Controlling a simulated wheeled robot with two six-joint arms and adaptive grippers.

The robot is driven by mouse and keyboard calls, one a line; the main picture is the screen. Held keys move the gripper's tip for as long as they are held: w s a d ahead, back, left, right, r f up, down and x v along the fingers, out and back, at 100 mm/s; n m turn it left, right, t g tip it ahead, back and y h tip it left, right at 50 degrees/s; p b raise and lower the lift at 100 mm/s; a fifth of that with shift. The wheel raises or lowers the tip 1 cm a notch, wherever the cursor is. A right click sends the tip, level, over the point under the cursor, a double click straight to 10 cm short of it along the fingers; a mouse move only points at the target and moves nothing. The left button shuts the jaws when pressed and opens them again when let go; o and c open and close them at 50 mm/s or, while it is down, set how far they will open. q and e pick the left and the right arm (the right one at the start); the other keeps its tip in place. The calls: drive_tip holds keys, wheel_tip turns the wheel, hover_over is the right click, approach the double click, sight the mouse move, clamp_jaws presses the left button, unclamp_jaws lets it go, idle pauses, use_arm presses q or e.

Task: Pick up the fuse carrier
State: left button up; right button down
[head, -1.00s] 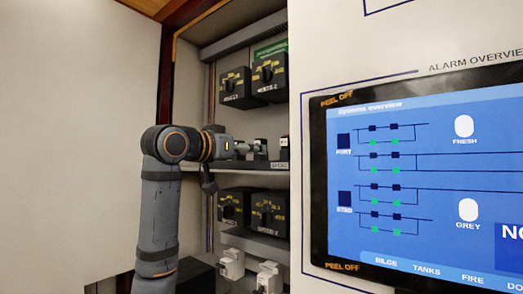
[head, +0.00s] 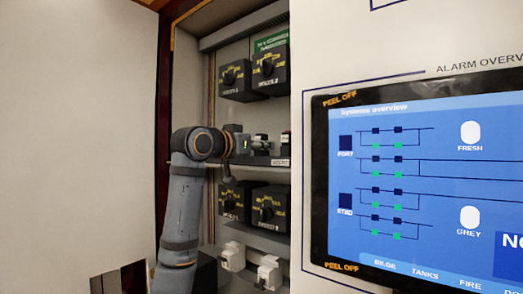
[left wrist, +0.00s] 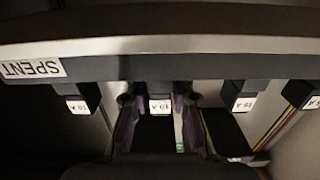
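Several dark fuse carriers with small white rating labels hang in a row along a rail in the left wrist view, which appears upside down. The middle fuse carrier (left wrist: 160,106) sits between the two fingers of my left gripper (left wrist: 159,125). The fingers are apart, with a gap on each side of its label. In the head view my left gripper (head: 258,147) reaches into the cabinet at the middle shelf, and the arm partly hides the row. My right gripper is not in view.
A left neighbour carrier (left wrist: 83,104) and a right one (left wrist: 243,103) flank the fingers. A "SPENT" label (left wrist: 32,68) is on the rail. Black rotary switches (head: 268,67) sit above and below the shelf. White breakers (head: 270,272) stand low. A display panel (head: 420,185) borders the cabinet's right.

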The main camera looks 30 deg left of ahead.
use_arm(q)
drive_tip(key=shift+w, duration=0.1)
clamp_jaws()
